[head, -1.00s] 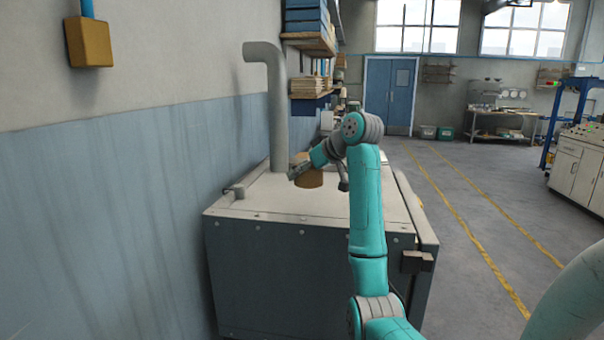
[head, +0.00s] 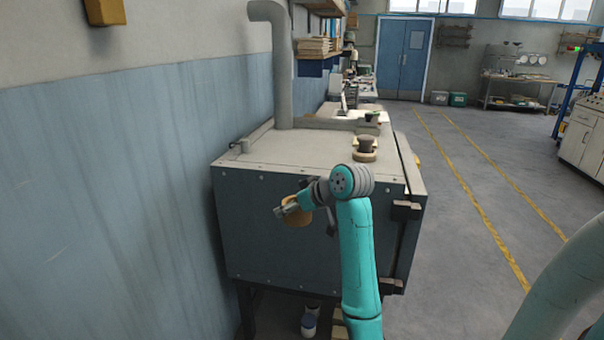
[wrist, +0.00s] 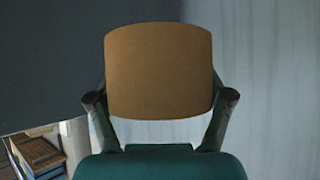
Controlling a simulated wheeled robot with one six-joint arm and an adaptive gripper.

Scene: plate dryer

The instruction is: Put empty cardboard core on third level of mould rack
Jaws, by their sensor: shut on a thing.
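The cardboard core (head: 297,212) is a short brown cylinder. My gripper (head: 290,211) is shut on it and holds it in front of the near grey side of the dryer cabinet, below the level of its top. In the wrist view the core (wrist: 158,72) fills the middle, with one dark finger pad of my gripper (wrist: 160,105) on each side. The core's far side and its ends are hidden. I cannot pick out the mould rack for sure in either view.
The dryer cabinet (head: 255,215) stands against the wall, with a grey pipe (head: 282,70) rising from its top. A dark object on a tan ring (head: 366,150) sits on top. Open floor (head: 455,220) lies to the right.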

